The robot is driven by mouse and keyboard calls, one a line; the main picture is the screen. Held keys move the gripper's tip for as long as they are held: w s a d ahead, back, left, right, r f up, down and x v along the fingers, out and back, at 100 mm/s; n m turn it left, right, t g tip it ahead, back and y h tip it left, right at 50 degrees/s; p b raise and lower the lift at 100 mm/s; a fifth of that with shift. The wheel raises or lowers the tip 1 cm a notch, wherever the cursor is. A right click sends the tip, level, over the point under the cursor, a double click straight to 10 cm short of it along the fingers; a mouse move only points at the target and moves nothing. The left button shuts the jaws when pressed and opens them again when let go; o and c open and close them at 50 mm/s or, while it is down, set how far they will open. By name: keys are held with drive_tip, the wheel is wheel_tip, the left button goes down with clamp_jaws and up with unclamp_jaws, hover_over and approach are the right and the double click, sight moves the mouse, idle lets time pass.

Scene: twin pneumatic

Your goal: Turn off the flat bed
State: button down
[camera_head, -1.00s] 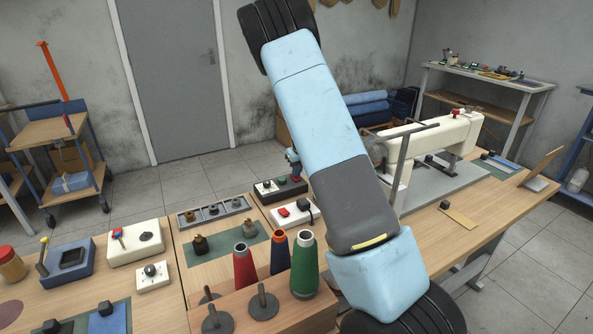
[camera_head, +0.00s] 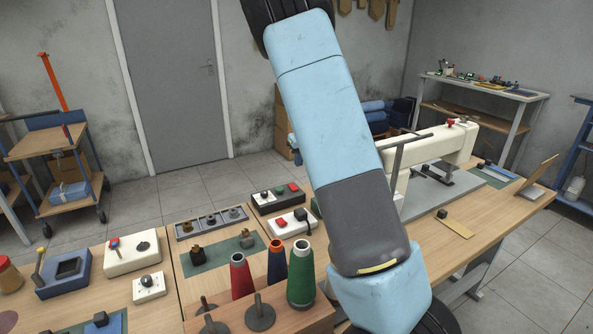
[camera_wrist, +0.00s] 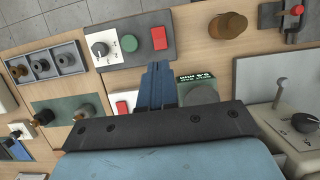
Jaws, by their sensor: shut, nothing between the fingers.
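The flat-bed sewing machine (camera_head: 428,152), cream with a red knob on top, stands on the right table in the head view, partly hidden by my arm. A dark control box (camera_head: 279,199) with a white-plated knob, a green button and a red button sits left of my arm. The same box (camera_wrist: 130,42) is at the top of the wrist view. A white box with a red button (camera_head: 281,223) lies in front of it and is partly covered in the wrist view (camera_wrist: 122,104). My gripper (camera_wrist: 159,70) is shut and empty, its tips beside the dark box's near edge; contact is unclear.
Thread cones (camera_head: 301,275) stand at the front. A tray with several knobs (camera_head: 211,222) lies left of the dark box. In the wrist view, a grey dial with a green label (camera_wrist: 196,78) is right of my fingers, and a lever unit (camera_wrist: 285,125) is farther right.

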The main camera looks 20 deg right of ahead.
drive_tip(key=shift+v, duration=1.35)
drive_tip(key=shift+s, duration=0.1)
drive_tip(key=s+a+r+n+y, duration=0.1)
drive_tip(key=s+a+r+n, duration=0.2)
drive_tip(key=s+r+n, duration=0.55)
drive_tip(key=s+a+r+n+y, duration=0.1)
drive_tip(key=s+a+r+n, duration=0.2)
drive_tip(key=s+r+n, duration=0.55)
drive_tip(key=s+a+n+t+h, duration=0.2)
drive_tip(key=s+a+n, duration=0.1)
drive_tip(key=s+n, duration=1.4)
drive_tip(key=shift+s+r+h, duration=0.3)
drive_tip(key=shift+s+r, duration=0.15)
drive_tip(key=shift+s, duration=3.05)
drive_tip(key=shift+s, duration=0.1)
